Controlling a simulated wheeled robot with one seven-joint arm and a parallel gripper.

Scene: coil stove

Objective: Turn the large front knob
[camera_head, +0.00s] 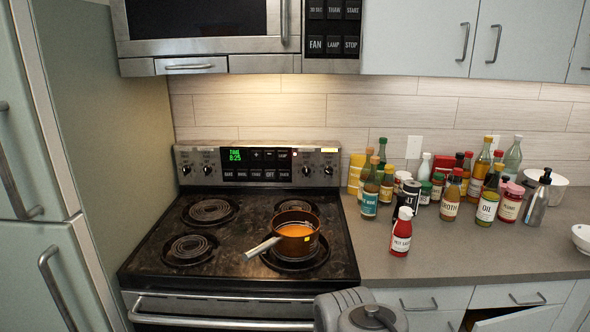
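The coil stove (160,268) stands below the microwave, with its control panel (257,152) upright along the back. Two dark knobs sit at the panel's left, an outer one (186,170) and an inner one (207,170). Two more sit at its right, an inner one (305,171) and an outer one (328,170). Their labels are too small to read, so I cannot tell which is the large front knob. A copper-coloured pot (308,243) with orange contents stands over the front right burner. My gripper is not in view; only a grey part of my arm shows at the bottom.
The pot's handle (262,249) points toward the front left. Several bottles and jars crowd the counter (450,262) right of the stove, with a red bottle (401,235) nearest the front. The microwave (200,28) overhangs the stove's back. A tall fridge (105,130) stands left. The left burners are bare.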

